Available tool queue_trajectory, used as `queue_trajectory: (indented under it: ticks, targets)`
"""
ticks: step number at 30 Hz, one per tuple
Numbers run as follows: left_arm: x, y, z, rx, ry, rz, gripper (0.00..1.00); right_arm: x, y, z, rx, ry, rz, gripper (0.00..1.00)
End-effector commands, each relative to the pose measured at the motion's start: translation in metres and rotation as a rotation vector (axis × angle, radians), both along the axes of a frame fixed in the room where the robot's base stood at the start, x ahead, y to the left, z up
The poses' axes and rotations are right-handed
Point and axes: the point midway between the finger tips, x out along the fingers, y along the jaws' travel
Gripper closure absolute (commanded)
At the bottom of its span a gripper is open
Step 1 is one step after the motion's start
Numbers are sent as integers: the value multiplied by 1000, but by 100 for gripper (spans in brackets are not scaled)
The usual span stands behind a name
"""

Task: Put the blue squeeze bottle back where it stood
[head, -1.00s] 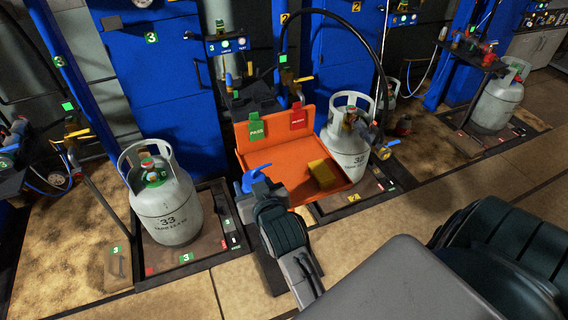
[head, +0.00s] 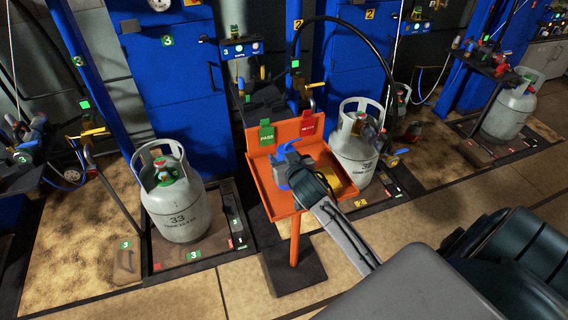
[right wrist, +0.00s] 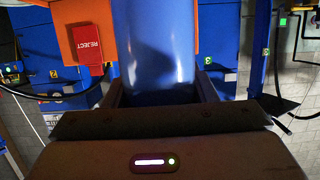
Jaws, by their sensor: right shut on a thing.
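The blue squeeze bottle (right wrist: 155,40) fills the top middle of the right wrist view, between the fingers of my right gripper (right wrist: 160,88). In the head view my right gripper (head: 287,168) is shut on it, over the left part of the orange tray (head: 262,178). Only bits of the bottle (head: 283,175) show there, and the gripper hides much of it. I cannot tell whether its base touches the tray. My left gripper is not in view.
A yellow block (head: 331,177) lies in the tray, partly behind my right gripper. Green (head: 267,134) and red (head: 307,124) tags hang on the tray's back wall. Grey gas cylinders stand to the left (head: 174,205) and right (head: 352,146). A black hose (head: 385,55) arches behind.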

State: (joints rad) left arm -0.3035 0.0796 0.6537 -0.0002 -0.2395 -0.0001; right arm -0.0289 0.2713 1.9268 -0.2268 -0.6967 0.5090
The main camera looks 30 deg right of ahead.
Motion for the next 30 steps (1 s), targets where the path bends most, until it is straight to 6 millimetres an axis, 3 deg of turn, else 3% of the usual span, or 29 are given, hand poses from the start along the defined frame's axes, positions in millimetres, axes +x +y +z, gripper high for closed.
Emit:
queue_trajectory:
  ticks: [8, 20, 21, 23, 24, 30]
  targets:
    - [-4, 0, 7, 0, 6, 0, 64, 0, 0, -32, -1, 1, 0, 80]
    - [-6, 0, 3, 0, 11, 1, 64, 0, 0, -39, -1, 0, 1, 80]
    - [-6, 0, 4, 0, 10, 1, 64, 0, 0, -39, 0, 1, 1, 42]
    - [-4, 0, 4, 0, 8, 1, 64, 0, 0, -38, 0, 1, 1, 31]
    - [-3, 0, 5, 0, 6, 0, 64, 0, 0, -38, 0, 1, 1, 26]
    - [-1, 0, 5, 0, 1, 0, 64, 0, 0, -38, 0, 1, 1, 26]
